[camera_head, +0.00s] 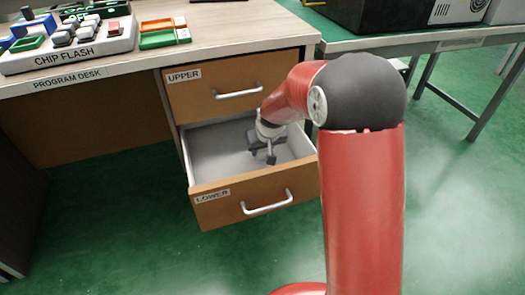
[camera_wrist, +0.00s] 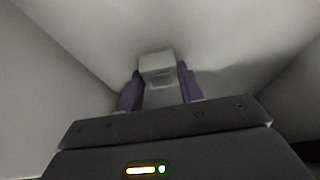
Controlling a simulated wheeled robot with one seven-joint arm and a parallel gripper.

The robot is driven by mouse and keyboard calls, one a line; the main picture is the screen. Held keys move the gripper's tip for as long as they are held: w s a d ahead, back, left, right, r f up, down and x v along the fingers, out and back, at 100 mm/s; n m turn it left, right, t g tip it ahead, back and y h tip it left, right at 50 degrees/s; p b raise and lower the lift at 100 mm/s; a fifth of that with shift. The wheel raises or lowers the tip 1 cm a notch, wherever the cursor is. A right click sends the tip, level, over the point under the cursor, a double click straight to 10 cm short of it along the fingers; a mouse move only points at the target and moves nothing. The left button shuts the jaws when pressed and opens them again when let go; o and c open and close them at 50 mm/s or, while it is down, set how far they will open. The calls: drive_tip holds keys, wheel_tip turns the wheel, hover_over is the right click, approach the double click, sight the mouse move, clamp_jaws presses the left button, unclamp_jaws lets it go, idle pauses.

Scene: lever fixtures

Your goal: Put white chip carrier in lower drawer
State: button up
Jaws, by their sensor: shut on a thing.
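The lower drawer (camera_head: 208,192) of the desk is pulled open, with its pale grey inside showing. My gripper (camera_head: 265,157) reaches down into this drawer, pointing at its floor. In the wrist view my gripper's two purplish fingers (camera_wrist: 159,88) are closed on the sides of the white chip carrier (camera_wrist: 157,64). The carrier is a small white block near the drawer's inner surfaces. I cannot tell whether it touches the drawer floor. In the head view the carrier is too small or hidden to make out.
The upper drawer (camera_head: 219,95) is shut just above. The program desk top (camera_head: 215,35) holds a chip flash fixture (camera_head: 75,45), and green and orange trays (camera_head: 163,33). Drawer walls surround my gripper closely.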

drive_tip(key=shift+f, duration=0.35)
drive_tip(key=shift+f, duration=0.15)
drive_tip(key=o, duration=1)
drive_tip(key=shift+o, duration=0.2)
